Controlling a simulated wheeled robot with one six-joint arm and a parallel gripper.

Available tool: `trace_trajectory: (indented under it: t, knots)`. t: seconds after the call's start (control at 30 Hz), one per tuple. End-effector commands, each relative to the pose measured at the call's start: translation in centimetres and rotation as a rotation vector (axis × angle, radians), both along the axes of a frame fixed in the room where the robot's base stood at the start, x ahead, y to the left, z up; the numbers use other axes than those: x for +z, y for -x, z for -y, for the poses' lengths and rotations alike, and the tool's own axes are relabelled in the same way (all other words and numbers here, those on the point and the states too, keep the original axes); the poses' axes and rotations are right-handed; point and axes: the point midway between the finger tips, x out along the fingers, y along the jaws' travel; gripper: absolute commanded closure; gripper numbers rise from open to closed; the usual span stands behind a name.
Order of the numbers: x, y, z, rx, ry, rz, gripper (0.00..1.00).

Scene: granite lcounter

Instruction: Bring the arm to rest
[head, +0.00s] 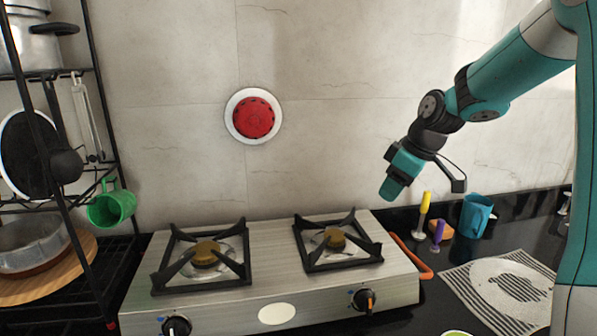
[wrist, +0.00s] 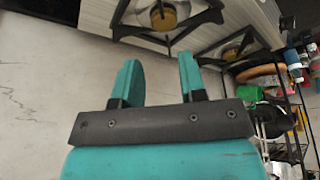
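My teal arm comes in from the upper right in the head view. My gripper (head: 424,182) hangs in the air in front of the tiled wall, above the right end of the stove (head: 290,288). In the wrist view the two teal fingers of my gripper (wrist: 160,82) stand well apart with nothing between them. The gripper is open and empty and touches nothing that I can see.
Right of the stove are yellow and purple utensils (head: 425,205), a teal mug (head: 476,215) and a plate (head: 510,287) on a striped mat (head: 460,282). A black rack (head: 85,60) with a green mug (head: 112,208) stands left. A red round device (head: 253,117) is on the wall.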

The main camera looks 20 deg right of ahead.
Motion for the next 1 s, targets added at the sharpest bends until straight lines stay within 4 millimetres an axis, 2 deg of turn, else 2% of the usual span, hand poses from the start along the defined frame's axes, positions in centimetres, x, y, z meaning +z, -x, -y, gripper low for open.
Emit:
trace_trajectory:
  t: [0.1,0.17,0.27,0.33,0.4,0.47,0.5,0.6,0.7,0.8,0.87,1.0]
  knots:
    - [0.0,0.0,-0.2,0.002,-0.001,-0.001,0.62]
    - [0.2,0.2,-1.1,0.008,-0.006,-0.004,0.62]
    - [0.7,1.2,-5.0,0.023,-0.029,-0.025,0.62]
    - [1.2,2.9,-9.2,0.040,-0.054,-0.053,0.62]
    - [1.5,5.5,-13.8,0.056,-0.081,-0.091,0.62]
    - [1.7,8.3,-17.3,0.068,-0.101,-0.129,0.62]
    - [1.7,10.3,-19.4,0.075,-0.112,-0.155,0.62]
    - [1.5,15.4,-23.2,0.089,-0.130,-0.217,0.62]
    - [1.1,19.5,-25.3,0.094,-0.137,-0.268,0.62]
    - [0.8,22.1,-26.2,0.095,-0.137,-0.301,0.62]
    - [0.7,22.8,-26.4,0.094,-0.136,-0.310,0.62]
    - [0.6,22.9,-26.4,0.093,-0.137,-0.311,0.62]
